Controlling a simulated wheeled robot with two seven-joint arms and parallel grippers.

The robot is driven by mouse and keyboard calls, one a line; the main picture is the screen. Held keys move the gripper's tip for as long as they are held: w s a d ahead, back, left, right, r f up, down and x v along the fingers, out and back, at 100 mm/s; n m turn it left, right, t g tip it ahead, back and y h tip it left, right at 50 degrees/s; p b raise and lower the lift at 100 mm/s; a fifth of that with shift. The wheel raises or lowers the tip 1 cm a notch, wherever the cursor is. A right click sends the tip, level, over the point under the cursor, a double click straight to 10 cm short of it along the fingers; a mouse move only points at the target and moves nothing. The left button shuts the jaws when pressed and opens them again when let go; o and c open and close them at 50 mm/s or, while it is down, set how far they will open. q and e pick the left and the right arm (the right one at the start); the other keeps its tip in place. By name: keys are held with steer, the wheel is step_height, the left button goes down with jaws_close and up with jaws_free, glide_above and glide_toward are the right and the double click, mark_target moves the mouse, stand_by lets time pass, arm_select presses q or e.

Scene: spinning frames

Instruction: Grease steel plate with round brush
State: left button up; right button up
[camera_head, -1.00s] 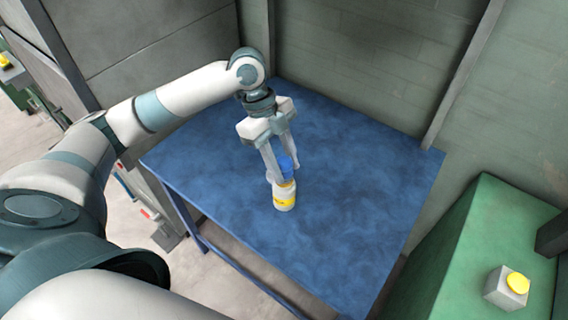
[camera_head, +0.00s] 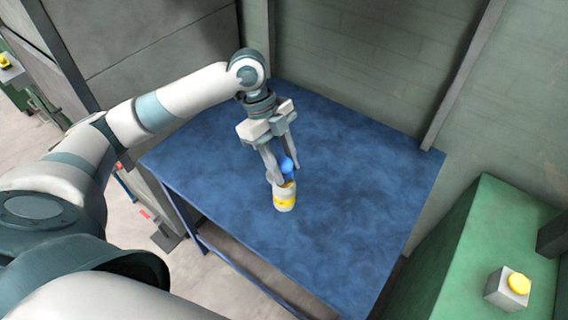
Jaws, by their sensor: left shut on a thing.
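My left gripper (camera_head: 282,178) points down over the table, with its fingers shut on a small blue piece (camera_head: 288,165). The blue piece is at the top of a small white bottle or pot (camera_head: 284,194) with a yellow band. I cannot tell whether it is a cap or part of the round brush, as the fingers partly hide it. The pot stands upright on a mottled blue table (camera_head: 350,190). I cannot make out a separate steel plate or brush bristles. My right gripper is not in view.
The table top around the pot is clear. Grey walls (camera_head: 370,60) border its back. A green cabinet (camera_head: 470,250) with a grey box and yellow button (camera_head: 518,284) stands at the lower right. Another yellow button (camera_head: 5,61) shows at the far left.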

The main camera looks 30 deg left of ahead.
mark_target(285, 160)
arm_select(q)
steer(key=shift+f, duration=0.2)
steer(key=shift+f, duration=0.25)
stand_by(0.4)
stand_by(0.5)
stand_by(1.1)
steer(key=shift+s+f+p, duration=0.1)
steer(key=shift+f+p, duration=0.05)
steer(key=shift+p, duration=0.15)
stand_by(0.9)
step_height(285, 160, up, 7)
steer(key=p, duration=0.8)
stand_by(0.4)
steer(key=shift+w+n, duration=0.2)
steer(key=shift+n, duration=0.1)
stand_by(0.6)
